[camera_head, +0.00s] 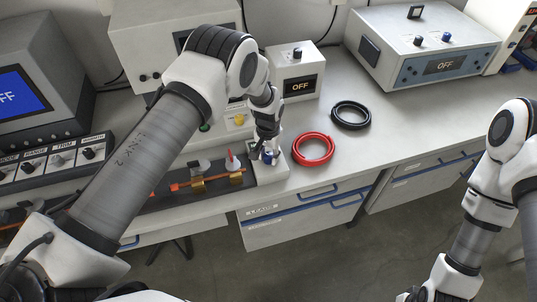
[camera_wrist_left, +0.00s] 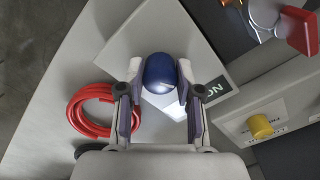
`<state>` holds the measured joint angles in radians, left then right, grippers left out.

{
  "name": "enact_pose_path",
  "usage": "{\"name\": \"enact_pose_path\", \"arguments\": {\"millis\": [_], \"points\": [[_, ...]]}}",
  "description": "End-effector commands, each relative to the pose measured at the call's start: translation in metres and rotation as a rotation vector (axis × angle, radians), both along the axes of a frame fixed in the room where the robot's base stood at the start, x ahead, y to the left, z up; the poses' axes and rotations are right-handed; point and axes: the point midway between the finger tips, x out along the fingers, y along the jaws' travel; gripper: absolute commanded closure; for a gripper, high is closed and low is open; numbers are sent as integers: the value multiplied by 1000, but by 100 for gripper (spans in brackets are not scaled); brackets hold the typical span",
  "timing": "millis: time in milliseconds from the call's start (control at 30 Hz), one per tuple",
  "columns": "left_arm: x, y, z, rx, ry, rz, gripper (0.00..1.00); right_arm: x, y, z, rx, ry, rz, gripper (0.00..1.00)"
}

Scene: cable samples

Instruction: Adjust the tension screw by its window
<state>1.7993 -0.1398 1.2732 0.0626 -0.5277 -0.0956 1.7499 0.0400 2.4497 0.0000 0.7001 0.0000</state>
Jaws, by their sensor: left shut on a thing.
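A blue rounded knob (camera_wrist_left: 160,73), the tension screw by its look, stands on a pale box (camera_head: 268,176) at the bench's front edge. It also shows in the head view (camera_head: 268,157), partly hidden by my gripper. My left gripper (camera_wrist_left: 158,85) is shut on the knob, one finger on each side; it comes down from above in the head view (camera_head: 267,148). A dark window with pale letters ending in "ON" (camera_wrist_left: 214,90) lies just right of the knob in the wrist view; a finger hides part of it. My right gripper is out of view; only its arm shows.
A red cable coil (camera_head: 313,162) lies right of the box, and a black coil (camera_head: 367,115) farther back. A box with an "OFF" window (camera_head: 301,86) stands behind. A dark rig with orange parts (camera_head: 177,190) lies left. Bench at right front is clear.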

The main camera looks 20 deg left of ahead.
Motion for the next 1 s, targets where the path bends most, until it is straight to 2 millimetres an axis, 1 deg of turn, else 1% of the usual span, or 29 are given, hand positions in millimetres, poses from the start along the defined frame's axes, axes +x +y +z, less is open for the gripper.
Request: {"name": "enact_pose_path", "arguments": {"millis": [67, 167, 300, 400, 500, 767, 800, 867, 1000], "points": [[1, 0, -2, -1, -3, -6, 100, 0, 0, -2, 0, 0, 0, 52], [1, 0, -4, -1, -3, -65, 100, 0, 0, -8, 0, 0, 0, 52], [1, 0, -5, 0, -4, -250, 100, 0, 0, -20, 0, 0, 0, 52], [0, -1, -4, -1, -3, -376, 100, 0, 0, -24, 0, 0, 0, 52], [0, -1, -3, -2, -2, -446, 100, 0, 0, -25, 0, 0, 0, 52], [0, -1, -2, -2, -2, -458, 100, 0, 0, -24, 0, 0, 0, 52], [0, -1, -2, -2, -2, -458, 62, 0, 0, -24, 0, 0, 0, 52], [0, -1, -2, -1, -1, -458, 40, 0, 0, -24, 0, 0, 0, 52], [0, -1, -2, -2, -2, -457, 40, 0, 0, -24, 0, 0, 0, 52]]}}
